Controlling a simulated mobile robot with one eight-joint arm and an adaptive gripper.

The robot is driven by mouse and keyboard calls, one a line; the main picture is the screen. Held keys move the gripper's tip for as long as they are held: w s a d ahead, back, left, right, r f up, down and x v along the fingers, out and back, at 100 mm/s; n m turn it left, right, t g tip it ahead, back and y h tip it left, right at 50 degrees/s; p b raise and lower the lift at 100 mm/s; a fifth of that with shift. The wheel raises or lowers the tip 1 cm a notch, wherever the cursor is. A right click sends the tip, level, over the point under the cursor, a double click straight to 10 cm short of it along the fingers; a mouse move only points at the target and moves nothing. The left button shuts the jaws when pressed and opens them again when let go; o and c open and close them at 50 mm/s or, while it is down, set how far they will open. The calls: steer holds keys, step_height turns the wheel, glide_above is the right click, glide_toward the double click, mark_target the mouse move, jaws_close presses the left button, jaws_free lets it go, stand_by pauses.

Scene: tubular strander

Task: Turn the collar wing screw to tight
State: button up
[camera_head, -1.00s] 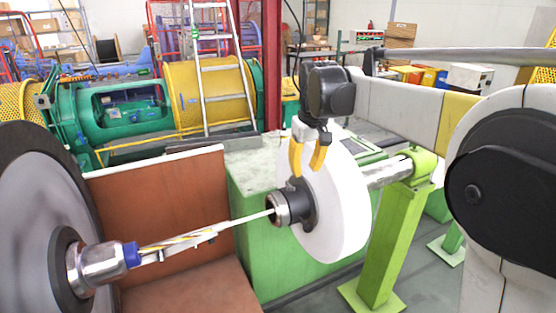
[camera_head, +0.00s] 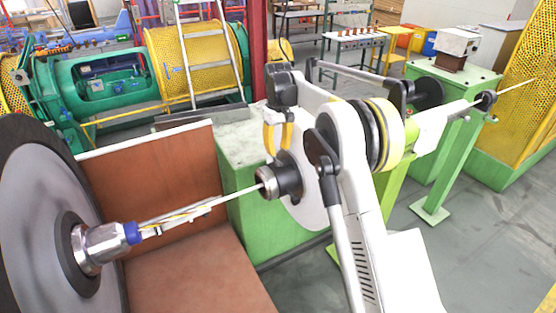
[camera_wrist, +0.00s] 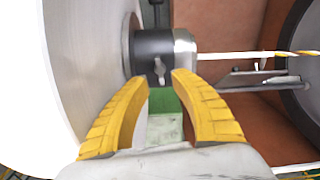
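The dark collar (camera_head: 289,179) sits on the shaft in front of the large white disc (camera_head: 309,208); a metal end piece (camera_head: 266,182) is on its left. In the wrist view the collar (camera_wrist: 153,48) carries a small silver wing screw (camera_wrist: 159,71), its wings roughly along the line of view. My gripper (camera_head: 278,150) hangs above the collar, with its yellow fingers pointing down. In the wrist view my gripper (camera_wrist: 159,80) is open, with one fingertip on each side of the wing screw and a gap at both sides. The screw cannot be made out in the head view.
A thin rod (camera_head: 228,196) runs from the collar to a metal chuck (camera_head: 100,246) on the large grey wheel (camera_head: 38,215). A brown panel (camera_head: 150,180) stands behind it. Grey floor (camera_head: 470,235) is clear at right.

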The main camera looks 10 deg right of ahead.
mark_target(278, 159)
step_height(278, 159, down, 5)
steer(key=shift+r, duration=0.1)
steer(key=shift+c, duration=0.4)
jaws_close()
